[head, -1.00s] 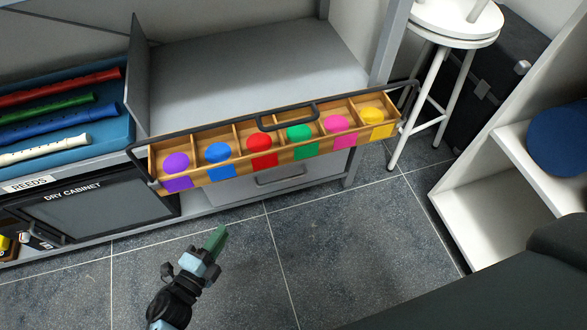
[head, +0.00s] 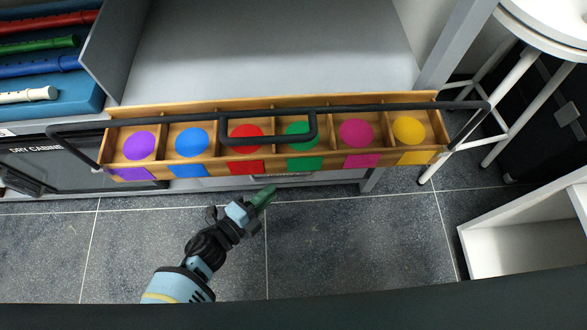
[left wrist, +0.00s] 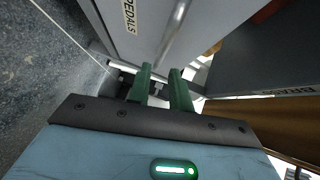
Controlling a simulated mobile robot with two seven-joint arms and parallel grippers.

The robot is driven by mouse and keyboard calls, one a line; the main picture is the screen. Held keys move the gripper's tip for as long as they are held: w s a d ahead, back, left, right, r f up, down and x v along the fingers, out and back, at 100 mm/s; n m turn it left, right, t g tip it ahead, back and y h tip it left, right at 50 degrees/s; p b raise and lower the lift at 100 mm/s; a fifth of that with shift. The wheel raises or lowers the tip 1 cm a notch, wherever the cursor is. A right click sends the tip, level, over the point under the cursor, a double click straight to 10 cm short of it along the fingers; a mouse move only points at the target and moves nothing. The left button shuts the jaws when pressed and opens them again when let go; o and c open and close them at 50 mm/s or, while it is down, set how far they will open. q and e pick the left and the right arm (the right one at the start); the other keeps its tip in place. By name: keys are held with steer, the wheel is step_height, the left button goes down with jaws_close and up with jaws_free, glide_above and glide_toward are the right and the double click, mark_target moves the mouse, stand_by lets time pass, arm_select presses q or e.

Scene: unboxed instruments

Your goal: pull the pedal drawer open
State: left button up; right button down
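The pedal drawer's grey front shows in the left wrist view (left wrist: 145,22), with the label PEDALS and a bar handle (left wrist: 176,28). In the head view only a strip with the drawer handle (head: 285,177) shows below the wooden tray, which hides the rest. The drawer looks shut. My left gripper (head: 266,196) is in front of the drawer, close to its handle in the head view. In the left wrist view its green fingers (left wrist: 163,90) are apart with nothing held, pointing toward the drawer front; the handle is beyond the fingertips. My right gripper is not in view.
A wooden tray (head: 225,104) with several coloured discs and a black rail juts out above the drawer. The dry cabinet (head: 50,165) is at left, with recorders above it. A white stool (head: 545,25) and white shelf unit (head: 490,240) stand at right. The floor in front is clear.

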mark_target(287, 177)
arm_select(q)
steer(key=shift+d, duration=0.1)
steer(key=b+x, duration=0.3)
steer(key=x, duration=0.4)
steer(key=shift+w+d, duration=0.15)
steer(key=shift+w, duration=0.1)
jaws_close()
